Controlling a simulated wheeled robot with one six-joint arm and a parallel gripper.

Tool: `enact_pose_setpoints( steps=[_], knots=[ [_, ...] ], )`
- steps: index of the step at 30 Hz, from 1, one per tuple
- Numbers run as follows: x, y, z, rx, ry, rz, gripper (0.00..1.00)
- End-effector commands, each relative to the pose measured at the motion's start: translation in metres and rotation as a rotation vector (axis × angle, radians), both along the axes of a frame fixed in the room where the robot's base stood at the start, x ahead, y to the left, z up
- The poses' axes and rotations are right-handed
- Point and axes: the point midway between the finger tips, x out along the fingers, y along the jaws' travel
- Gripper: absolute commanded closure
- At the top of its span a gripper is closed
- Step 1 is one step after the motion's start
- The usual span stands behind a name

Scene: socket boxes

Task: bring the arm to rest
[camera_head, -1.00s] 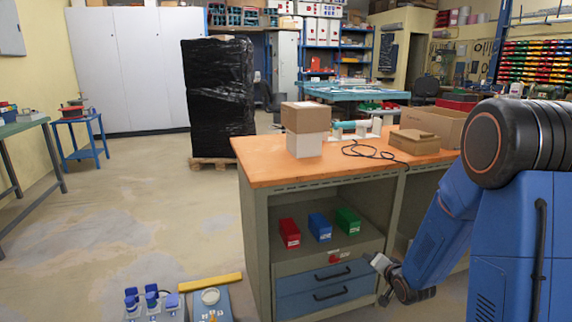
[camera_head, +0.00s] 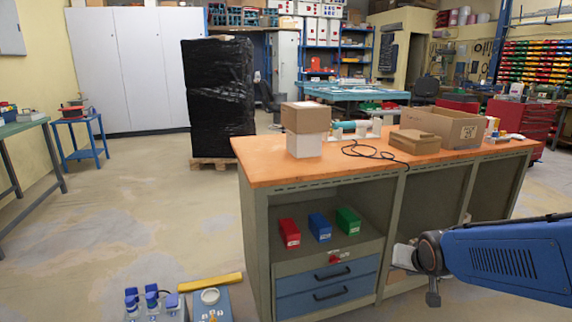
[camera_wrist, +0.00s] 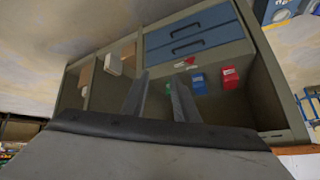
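My arm reaches in from the right edge of the head view, low in front of the workbench (camera_head: 262,170). The wrist end is beside the bench's right-hand compartments; the fingers are hard to make out there. In the wrist view, which is upside down, my gripper (camera_wrist: 160,88) has its two fingers apart with nothing between them. In the head view the red box (camera_head: 289,233), blue box (camera_head: 320,227) and green box (camera_head: 348,221) stand on the bench's shelf.
Stacked boxes (camera_head: 305,130), a cable (camera_head: 368,151) and an open carton (camera_head: 440,125) are on the bench top. Blue drawers (camera_head: 327,285) are below the shelf. Blue-topped items (camera_head: 150,298) are at the bottom left. The floor left of the bench is mostly clear.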

Motion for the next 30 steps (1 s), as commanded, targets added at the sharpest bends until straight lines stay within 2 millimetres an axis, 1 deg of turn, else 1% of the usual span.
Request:
enact_pose_setpoints(
  steps=[1, 7, 11, 15, 18, 21, 24, 27, 30],
  knots=[
    [-0.013, 0.001, 0.008, -0.011, 0.013, 0.012, 0.73],
    [-0.071, 0.007, 0.025, -0.053, 0.100, 0.070, 0.73],
    [-0.111, 0.012, 0.034, -0.073, 0.156, 0.117, 0.73],
    [-0.155, 0.019, 0.041, -0.089, 0.214, 0.175, 0.73],
    [-0.183, 0.023, 0.044, -0.097, 0.250, 0.214, 0.73],
    [-0.205, 0.026, 0.046, -0.101, 0.280, 0.246, 0.73],
    [-0.219, 0.028, 0.047, -0.104, 0.297, 0.269, 0.73],
    [-0.226, 0.029, 0.047, -0.105, 0.306, 0.280, 0.73],
    [-0.227, 0.030, 0.047, -0.106, 0.309, 0.282, 0.73]
  ],
)
